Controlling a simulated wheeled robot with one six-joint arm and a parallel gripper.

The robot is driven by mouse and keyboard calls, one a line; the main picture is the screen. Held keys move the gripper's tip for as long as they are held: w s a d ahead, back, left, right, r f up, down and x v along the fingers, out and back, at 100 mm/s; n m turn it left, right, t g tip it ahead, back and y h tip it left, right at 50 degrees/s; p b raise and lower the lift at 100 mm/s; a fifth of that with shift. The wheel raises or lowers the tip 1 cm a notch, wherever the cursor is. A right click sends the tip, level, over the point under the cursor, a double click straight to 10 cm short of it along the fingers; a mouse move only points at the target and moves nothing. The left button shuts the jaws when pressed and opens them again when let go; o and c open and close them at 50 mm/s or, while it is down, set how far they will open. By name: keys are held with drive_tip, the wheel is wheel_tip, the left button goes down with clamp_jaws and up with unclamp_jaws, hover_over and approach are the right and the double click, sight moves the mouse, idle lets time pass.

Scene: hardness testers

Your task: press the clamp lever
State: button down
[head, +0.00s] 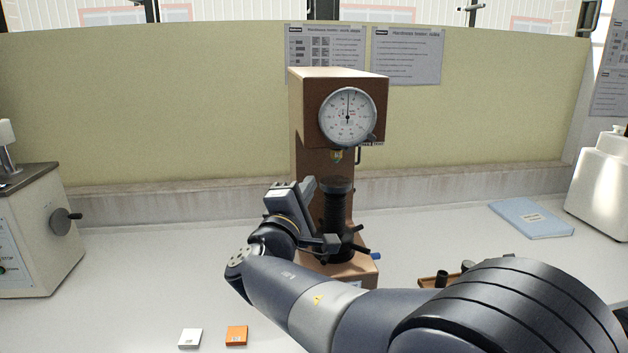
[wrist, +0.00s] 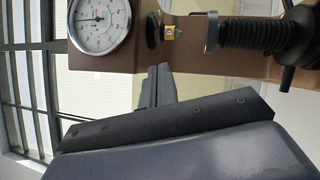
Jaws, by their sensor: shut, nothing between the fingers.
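A brown hardness tester (head: 312,110) stands on the bench in the head view, with a round white dial (head: 347,117). The dial also shows in the wrist view (wrist: 99,22). A small dark hooked lever (head: 359,156) hangs under the head's right side; I cannot tell if it is the clamp lever. A blue-tipped lever (head: 375,256) sticks out of the base at right. My gripper (head: 309,184) is shut and empty, left of the black spindle (head: 337,205). In the wrist view its fingers (wrist: 158,72) point toward the tester, near the yellow-green indenter (wrist: 173,33). Contact cannot be told.
A white block (head: 190,338) and an orange block (head: 237,335) lie at the front. A beige machine (head: 35,235) stands at left and a white one (head: 603,180) at right. A blue folder (head: 532,218) lies at right.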

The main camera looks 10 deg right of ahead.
drive_tip(key=p, duration=0.2)
approach(342, 149)
drive_tip(key=w+a, duration=0.1)
drive_tip(key=w, duration=0.3)
drive_tip(key=d, duration=0.1)
drive_tip(key=d+r, duration=0.1)
drive_tip(key=w+d+p, duration=0.1)
drive_tip(key=shift+d+r, duration=0.15)
drive_tip(key=shift+d, duration=0.1)
drive_tip(key=shift+s+d+b, duration=0.1)
drive_tip(key=shift+d+b, duration=0.05)
drive_tip(key=shift+b, duration=0.35)
